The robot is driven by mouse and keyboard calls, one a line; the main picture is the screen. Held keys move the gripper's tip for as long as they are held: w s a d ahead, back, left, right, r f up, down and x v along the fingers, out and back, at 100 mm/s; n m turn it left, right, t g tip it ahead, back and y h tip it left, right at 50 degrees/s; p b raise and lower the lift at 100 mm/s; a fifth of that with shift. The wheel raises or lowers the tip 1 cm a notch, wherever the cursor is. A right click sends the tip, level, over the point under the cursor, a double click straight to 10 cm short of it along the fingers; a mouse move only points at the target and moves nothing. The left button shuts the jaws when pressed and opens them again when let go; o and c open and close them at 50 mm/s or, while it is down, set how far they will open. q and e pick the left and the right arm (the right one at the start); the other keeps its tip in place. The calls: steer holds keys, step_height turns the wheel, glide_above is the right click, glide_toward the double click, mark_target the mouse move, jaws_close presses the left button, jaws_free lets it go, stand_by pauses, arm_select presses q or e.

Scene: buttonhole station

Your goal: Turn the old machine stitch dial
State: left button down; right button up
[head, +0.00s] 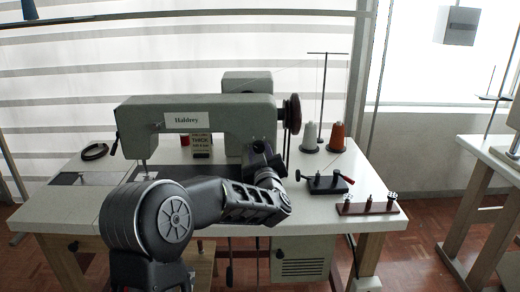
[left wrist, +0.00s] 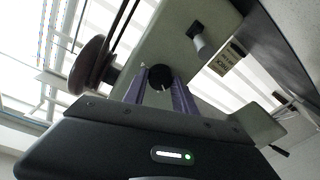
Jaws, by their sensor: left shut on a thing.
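The old grey-green sewing machine, labelled Haldrey (head: 135,103), stands on the white table. Its stitch dial (left wrist: 160,76) is a round black knob with a small light mark, on the face of the pillar. In the left wrist view my left gripper (left wrist: 160,88) has its two purplish fingers on either side of the dial, shut on it. In the head view my left arm reaches up from the front to the pillar, and my left gripper (head: 259,150) is at the dial, its fingers mostly hidden. My right gripper is in neither view.
A handwheel (head: 293,114) sits at the machine's right end. A white cone (head: 309,138) and an orange cone (head: 337,137) of thread stand right of it. A black block with a red-tipped lever (head: 325,183) and a dark red stand (head: 367,207) lie at the table's right front.

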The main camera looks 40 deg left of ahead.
arm_select(q)
steer(key=m+p, duration=0.1)
steer(key=m, duration=0.4)
steer(key=shift+t, duration=0.3)
steer(key=shift+f, duration=0.1)
steer(key=c, duration=1)
jaws_free()
steer(key=r+v, duration=0.1)
steer(key=v, duration=0.6)
steer(key=shift+s+d+f, duration=0.2)
steer(key=shift+s+f, duration=0.2)
steer(key=shift+f, duration=0.05)
